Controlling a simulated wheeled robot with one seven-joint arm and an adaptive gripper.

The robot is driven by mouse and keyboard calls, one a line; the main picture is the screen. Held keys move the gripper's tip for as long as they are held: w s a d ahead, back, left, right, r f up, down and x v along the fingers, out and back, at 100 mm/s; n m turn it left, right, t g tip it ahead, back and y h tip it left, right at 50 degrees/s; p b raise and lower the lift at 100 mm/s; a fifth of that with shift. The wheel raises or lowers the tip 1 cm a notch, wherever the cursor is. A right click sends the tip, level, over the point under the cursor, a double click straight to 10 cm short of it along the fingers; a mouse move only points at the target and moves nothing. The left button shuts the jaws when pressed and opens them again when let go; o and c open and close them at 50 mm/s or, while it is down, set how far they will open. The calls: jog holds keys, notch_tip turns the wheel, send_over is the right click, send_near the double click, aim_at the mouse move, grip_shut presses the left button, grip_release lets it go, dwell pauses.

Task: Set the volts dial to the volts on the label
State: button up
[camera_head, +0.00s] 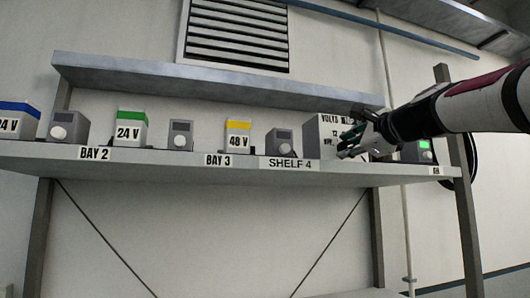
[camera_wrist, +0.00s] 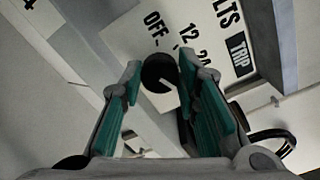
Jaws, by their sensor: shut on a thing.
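The generator panel (camera_head: 327,128) is a white box face at the shelf's right, with "VOLTS" printed on top and partly hidden by my gripper. My gripper (camera_head: 347,142) reaches it from the right. In the wrist view the volts dial (camera_wrist: 159,72) is a round black knob with a pale mark at its lower edge. "OFF", "12" and "24" are printed around it, and a black "TRIP" tag (camera_wrist: 238,55) is beside them. My green-padded fingers (camera_wrist: 159,68) are shut on the dial, one on each side. I cannot tell exactly which print the mark faces.
Front tags read "BAY 2" (camera_head: 95,154), "BAY 3" (camera_head: 217,160), "SHELF 4" (camera_head: 289,163). A green-lit unit (camera_head: 423,146) is right of my gripper.

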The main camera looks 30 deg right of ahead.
dwell(0.3)
jog(key=shift+f, duration=0.1)
jog(key=o, duration=0.9)
jog(key=v, duration=1.2)
